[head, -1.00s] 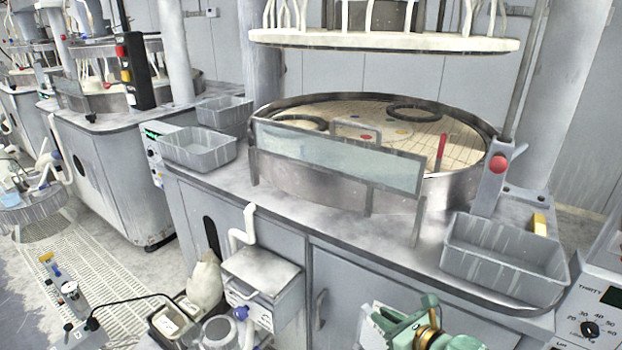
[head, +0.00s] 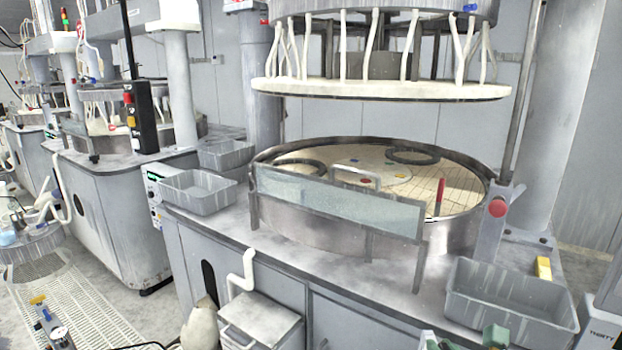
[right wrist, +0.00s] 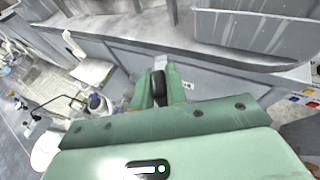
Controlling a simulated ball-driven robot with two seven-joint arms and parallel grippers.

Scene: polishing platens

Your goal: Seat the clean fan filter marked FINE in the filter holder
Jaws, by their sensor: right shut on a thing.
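My right gripper (right wrist: 158,88) shows from above in the right wrist view, its green fingers close together. A dark piece shows between them, with a small pale grey piece just beyond the tips; I cannot tell what the held thing is. In the head view only bits of green of my right arm show at the bottom edge. My left gripper is in neither view. I can make out no filter marked FINE and no holder for certain. A pale grey box (head: 262,318) with a white elbow pipe stands against the front of the machine cabinet.
The round platen (head: 455,190) has a steel rim and a clear guard (head: 335,203) in front. A grey tray (head: 510,305) lies at the counter's right, beside a yellow block (head: 543,268). Another grey tray (head: 198,205) lies at left. The front counter strip between is mostly clear.

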